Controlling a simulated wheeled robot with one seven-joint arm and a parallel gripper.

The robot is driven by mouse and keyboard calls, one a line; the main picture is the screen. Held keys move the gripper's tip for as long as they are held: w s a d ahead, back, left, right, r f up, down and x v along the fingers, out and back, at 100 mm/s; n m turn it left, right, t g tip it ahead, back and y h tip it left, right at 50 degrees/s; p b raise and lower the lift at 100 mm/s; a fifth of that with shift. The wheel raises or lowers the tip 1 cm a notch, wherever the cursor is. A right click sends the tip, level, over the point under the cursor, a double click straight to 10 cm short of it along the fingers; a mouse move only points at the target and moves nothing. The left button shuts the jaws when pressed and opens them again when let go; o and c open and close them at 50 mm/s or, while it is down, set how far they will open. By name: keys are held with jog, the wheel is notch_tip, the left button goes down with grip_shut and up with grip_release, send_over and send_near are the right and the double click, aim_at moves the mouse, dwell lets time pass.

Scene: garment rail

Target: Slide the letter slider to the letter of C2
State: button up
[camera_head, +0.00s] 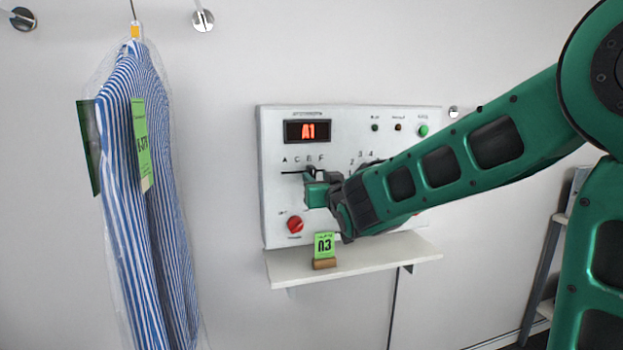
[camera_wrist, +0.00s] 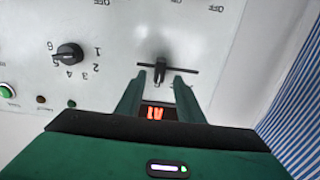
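The letter slider is a dark knob (camera_wrist: 160,69) on a short horizontal slot in the white control panel (camera_head: 350,119). In the head view the letters A, C, what looks like B, and F stand above the slot. The knob (camera_head: 309,170) appears near the third letter, partly hidden by my gripper. The red display (camera_head: 308,131) reads A1. My gripper (camera_wrist: 160,77) is open in front of the slider, one green finger on each side of the knob. Whether either finger touches it cannot be told.
A numbered rotary knob (camera_wrist: 70,54) sits beside the slider. A red knob (camera_head: 295,224) and green button (camera_head: 423,131) are on the panel. A shelf (camera_head: 385,252) below holds a green tag (camera_head: 324,245). A bagged striped shirt (camera_head: 140,170) hangs left; wall between is clear.

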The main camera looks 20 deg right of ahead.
aim_at(313, 174)
jog(key=shift+w, duration=2.15)
grip_shut()
